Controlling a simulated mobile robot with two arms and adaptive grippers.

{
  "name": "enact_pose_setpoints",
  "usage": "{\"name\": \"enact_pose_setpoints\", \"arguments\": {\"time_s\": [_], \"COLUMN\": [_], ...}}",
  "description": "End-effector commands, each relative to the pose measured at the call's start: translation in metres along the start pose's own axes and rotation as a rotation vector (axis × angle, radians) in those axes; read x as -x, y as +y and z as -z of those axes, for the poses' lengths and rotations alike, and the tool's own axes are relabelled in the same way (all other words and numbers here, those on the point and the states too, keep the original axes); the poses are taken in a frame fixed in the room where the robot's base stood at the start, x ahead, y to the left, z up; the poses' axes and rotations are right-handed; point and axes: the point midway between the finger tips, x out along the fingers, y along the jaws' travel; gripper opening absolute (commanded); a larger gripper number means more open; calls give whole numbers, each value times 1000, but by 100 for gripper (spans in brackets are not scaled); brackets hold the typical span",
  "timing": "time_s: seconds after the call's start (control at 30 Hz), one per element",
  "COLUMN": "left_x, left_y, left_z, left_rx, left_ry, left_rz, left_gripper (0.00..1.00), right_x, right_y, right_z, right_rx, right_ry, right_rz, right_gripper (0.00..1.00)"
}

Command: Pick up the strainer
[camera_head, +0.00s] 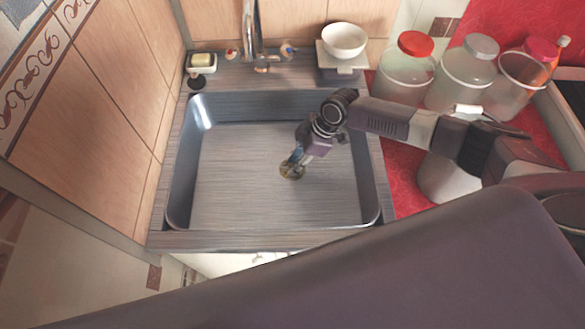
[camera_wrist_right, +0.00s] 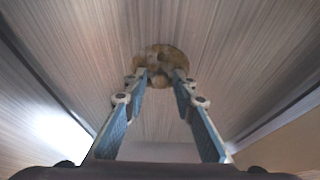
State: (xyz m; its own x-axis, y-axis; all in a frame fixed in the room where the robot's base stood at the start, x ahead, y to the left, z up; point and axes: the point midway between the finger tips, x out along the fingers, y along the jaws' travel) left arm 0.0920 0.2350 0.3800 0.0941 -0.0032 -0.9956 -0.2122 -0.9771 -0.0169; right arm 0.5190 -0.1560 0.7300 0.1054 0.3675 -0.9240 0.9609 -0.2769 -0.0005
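The strainer (camera_head: 291,172) is a small round brass-coloured piece at the drain in the floor of the metal sink (camera_head: 240,190). My right gripper (camera_head: 293,163) reaches down into the sink with its fingertips just over the strainer, partly covering it. In the right wrist view the strainer (camera_wrist_right: 160,56) lies straight beyond the fingertips, with a small knob facing me. The right gripper (camera_wrist_right: 160,77) has its blue-padded fingers apart, one on each side of the knob. A gap shows between them, and contact is not clear. My left gripper is not in view.
Sink walls surround the right gripper. A faucet (camera_head: 251,35) stands behind, with a soap dish (camera_head: 201,62) to its left and a white bowl (camera_head: 344,41) to its right. Several jars, including a red-lidded one (camera_head: 405,72), stand on the red counter at right.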

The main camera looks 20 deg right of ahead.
Motion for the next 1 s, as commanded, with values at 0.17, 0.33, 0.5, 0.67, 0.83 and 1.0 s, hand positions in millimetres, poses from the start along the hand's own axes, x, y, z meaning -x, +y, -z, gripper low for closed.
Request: {"name": "enact_pose_setpoints", "arguments": {"time_s": [0.17,0.33,0.5,0.67,0.83,1.0], "left_x": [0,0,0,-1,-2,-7], "left_y": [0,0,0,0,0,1], "left_z": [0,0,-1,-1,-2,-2], "left_rx": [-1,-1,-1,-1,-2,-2], "left_ry": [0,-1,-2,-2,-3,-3], "left_rz": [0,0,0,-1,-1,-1], "left_gripper": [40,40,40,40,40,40], "right_x": [0,0,1,9,34,79], "right_y": [0,0,0,1,1,2], "right_z": [0,0,0,4,14,33], "right_rx": [0,0,0,1,3,6], "right_ry": [0,0,1,3,3,4], "right_rz": [0,0,0,-2,-3,-7], "right_gripper": [3,0,0,0,0,0]}}
